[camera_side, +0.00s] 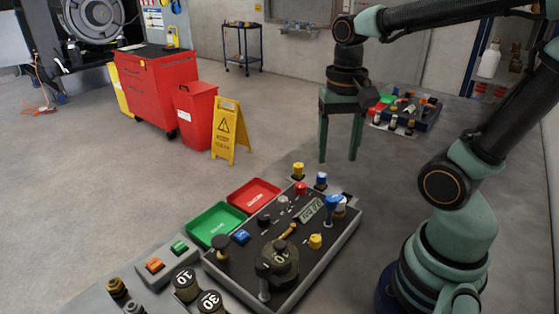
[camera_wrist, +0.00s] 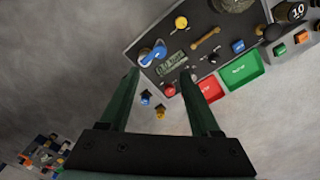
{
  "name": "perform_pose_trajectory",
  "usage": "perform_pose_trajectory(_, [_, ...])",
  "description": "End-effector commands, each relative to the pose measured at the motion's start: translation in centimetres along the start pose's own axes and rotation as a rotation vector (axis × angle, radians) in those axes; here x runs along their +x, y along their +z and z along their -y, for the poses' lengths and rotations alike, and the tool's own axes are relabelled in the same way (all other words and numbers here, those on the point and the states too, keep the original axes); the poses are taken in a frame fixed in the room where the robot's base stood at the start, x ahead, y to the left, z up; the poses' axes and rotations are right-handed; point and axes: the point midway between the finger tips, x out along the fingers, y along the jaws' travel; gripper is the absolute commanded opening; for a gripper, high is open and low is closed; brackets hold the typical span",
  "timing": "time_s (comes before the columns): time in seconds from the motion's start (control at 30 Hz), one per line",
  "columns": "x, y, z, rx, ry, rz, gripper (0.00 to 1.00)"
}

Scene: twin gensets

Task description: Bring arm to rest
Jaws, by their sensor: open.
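My gripper (camera_side: 340,158) hangs from my arm with its two green fingers pointing down and apart. It is open and empty, in the air above and behind the control panel (camera_side: 330,255). In the wrist view, my gripper (camera_wrist: 160,90) shows its two fingers spread, with the panel's edge (camera_wrist: 150,35) beyond the tips. Nothing is between the fingers at the same height. The fingers appear clear of the panel and its knobs.
A green tray (camera_side: 215,224) and a red tray (camera_side: 254,195) lie beside the panel. Weights marked 10 and 30 (camera_side: 210,302) stand at the front. A second panel (camera_side: 405,110) is behind my gripper. A yellow floor sign (camera_side: 228,130) and a red cabinet (camera_side: 160,88) stand left.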

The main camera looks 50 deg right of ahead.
Motion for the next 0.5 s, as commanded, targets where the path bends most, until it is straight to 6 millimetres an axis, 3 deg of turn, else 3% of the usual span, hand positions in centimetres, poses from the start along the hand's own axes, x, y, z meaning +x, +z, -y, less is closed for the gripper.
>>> perform_pose_trajectory(0.13, [-1.00,-0.01,0.01,0.000,-0.001,-0.002,0.64])
perform_pose_trajectory(0.5, [-1.14,0.01,0.11,-0.014,-0.005,-0.008,0.64])
